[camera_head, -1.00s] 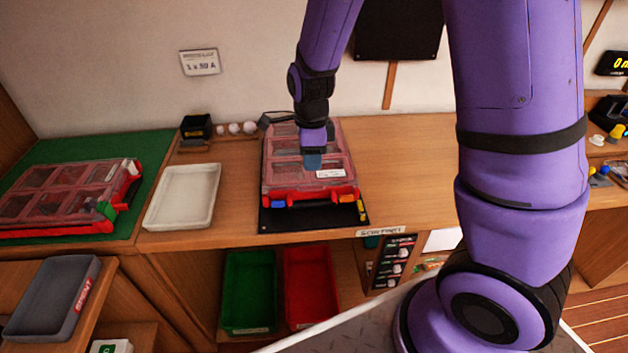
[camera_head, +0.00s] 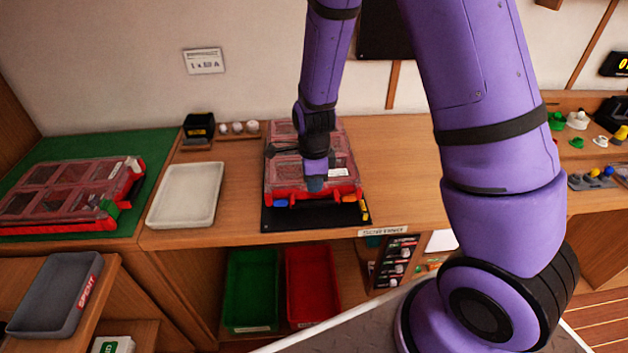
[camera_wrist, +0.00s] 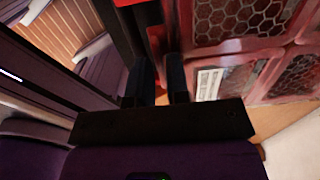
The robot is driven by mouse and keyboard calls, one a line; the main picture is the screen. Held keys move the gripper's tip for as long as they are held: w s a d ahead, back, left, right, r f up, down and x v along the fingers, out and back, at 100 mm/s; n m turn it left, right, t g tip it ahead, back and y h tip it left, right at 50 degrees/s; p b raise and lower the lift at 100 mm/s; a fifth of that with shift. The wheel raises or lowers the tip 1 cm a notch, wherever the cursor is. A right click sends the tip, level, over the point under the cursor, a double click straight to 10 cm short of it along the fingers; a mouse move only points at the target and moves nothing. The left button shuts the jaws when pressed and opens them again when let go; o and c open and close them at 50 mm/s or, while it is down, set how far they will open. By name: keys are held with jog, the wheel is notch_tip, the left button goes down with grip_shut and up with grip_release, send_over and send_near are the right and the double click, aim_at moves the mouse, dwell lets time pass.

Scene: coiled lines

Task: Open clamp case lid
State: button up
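A red case (camera_head: 283,168) with a clear, sectioned lid lies shut on a black mat (camera_head: 290,222) in the middle of the counter. A white label (camera_head: 338,173) is on its lid, and blue and yellow parts show along its front edge. My gripper (camera_head: 314,186) points down at the case's front edge, near the middle. In the wrist view its two fingers (camera_wrist: 159,82) stand a little apart beside the red edge. The lid (camera_wrist: 238,58), with honeycomb mesh under it, fills the right of that view. Whether the fingers touch the case is unclear.
A similar red case (camera_head: 60,190) lies on a green mat (camera_head: 130,150) at the left. A white tray (camera_head: 186,195) lies between the cases. Green (camera_head: 250,290) and red bins (camera_head: 312,288) stand below. The counter right of the middle case is clear.

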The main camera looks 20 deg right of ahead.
grip_shut()
